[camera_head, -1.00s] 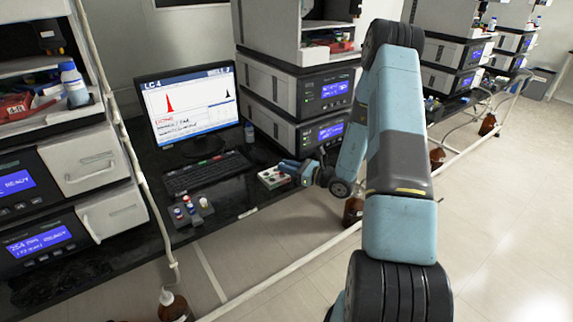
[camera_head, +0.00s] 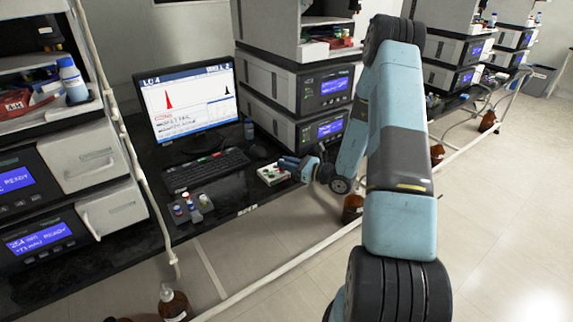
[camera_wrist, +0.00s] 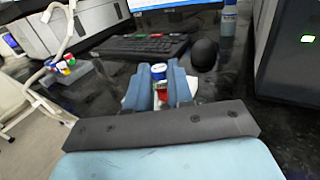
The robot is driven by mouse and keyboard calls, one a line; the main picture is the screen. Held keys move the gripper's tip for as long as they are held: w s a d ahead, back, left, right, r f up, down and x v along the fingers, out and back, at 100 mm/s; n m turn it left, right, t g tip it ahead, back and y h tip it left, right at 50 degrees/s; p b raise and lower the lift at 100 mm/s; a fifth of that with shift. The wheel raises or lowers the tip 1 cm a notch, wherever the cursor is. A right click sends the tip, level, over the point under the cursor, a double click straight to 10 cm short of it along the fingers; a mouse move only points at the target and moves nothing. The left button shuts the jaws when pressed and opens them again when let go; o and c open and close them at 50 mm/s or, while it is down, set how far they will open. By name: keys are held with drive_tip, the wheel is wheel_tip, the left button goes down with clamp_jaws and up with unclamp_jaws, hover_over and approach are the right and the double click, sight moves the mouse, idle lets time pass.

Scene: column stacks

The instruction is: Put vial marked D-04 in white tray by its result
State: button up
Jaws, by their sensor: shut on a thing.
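My gripper (camera_wrist: 160,84) is shut on a vial (camera_wrist: 159,72) with a blue and white cap, held upright between the two blue fingers. Its marking cannot be read. The white tray (camera_head: 266,180), with red and green spots, lies on the dark bench in front of the monitor and mouse. My gripper (camera_head: 300,166) is at the tray's right side in the head view. In the wrist view, white edges of the tray (camera_wrist: 127,101) show below the fingers, and the fingers hide most of it. Whether the vial touches the tray cannot be told.
A grey rack (camera_head: 194,214) with several capped vials stands left of the tray. A keyboard (camera_head: 205,171), the monitor (camera_head: 187,105) with a red peak and a dark mouse (camera_wrist: 204,55) are behind. A white pipe (camera_head: 270,273) runs along the bench's front.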

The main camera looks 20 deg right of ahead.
drive_tip(key=shift+f, duration=1.1)
idle(0.4)
drive_tip(key=o, duration=0.9)
drive_tip(key=v, duration=1.3)
drive_tip(key=shift+s+d, duration=0.25)
drive_tip(key=shift+s, duration=0.05)
